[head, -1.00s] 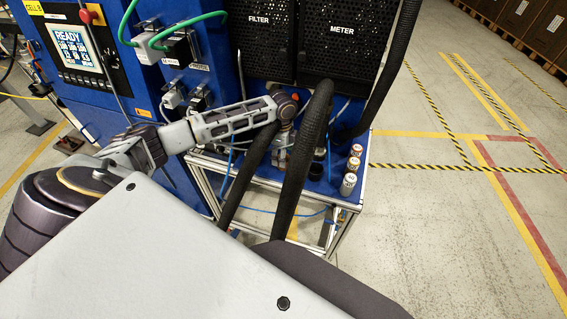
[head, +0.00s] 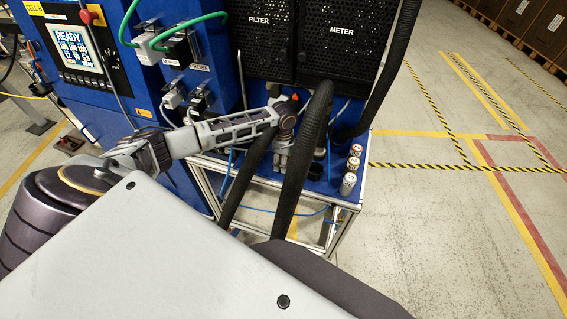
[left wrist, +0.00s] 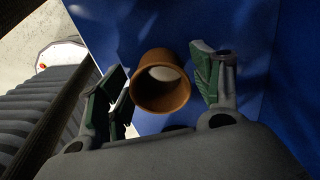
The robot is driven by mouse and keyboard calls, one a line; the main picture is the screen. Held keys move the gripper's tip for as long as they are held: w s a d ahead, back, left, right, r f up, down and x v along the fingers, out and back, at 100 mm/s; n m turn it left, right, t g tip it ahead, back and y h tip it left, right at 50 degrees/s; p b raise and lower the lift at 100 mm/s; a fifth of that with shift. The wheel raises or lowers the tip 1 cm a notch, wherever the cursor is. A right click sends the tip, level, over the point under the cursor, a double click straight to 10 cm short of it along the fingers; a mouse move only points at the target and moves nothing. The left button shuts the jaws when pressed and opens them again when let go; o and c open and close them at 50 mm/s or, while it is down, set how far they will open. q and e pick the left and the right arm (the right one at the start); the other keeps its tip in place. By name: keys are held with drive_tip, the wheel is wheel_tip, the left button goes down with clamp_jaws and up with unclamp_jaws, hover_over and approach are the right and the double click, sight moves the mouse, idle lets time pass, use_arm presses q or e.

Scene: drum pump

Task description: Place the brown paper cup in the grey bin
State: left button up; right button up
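The brown paper cup (left wrist: 160,90) shows in the left wrist view, its open mouth towards the camera. It is between the two green-padded fingers of my left gripper (left wrist: 160,88), with a visible gap on each side. The gripper is open. In the head view my left gripper (head: 281,158) points down over the blue bench top, partly behind a thick black hose. I cannot make out the cup in the head view. I see no grey bin that I can be sure of. My right gripper is not in view.
Thick black hoses (head: 306,140) arch in front of the blue bench (head: 318,188). Several small cans (head: 349,184) stand at the bench's right edge. A blue machine with a screen (head: 75,50) is at the left.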

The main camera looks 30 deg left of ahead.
use_arm(q)
drive_tip(key=c, duration=0.9)
drive_tip(key=shift+r, duration=0.1)
wheel_tip(320, 180, up, 10)
idle(0.6)
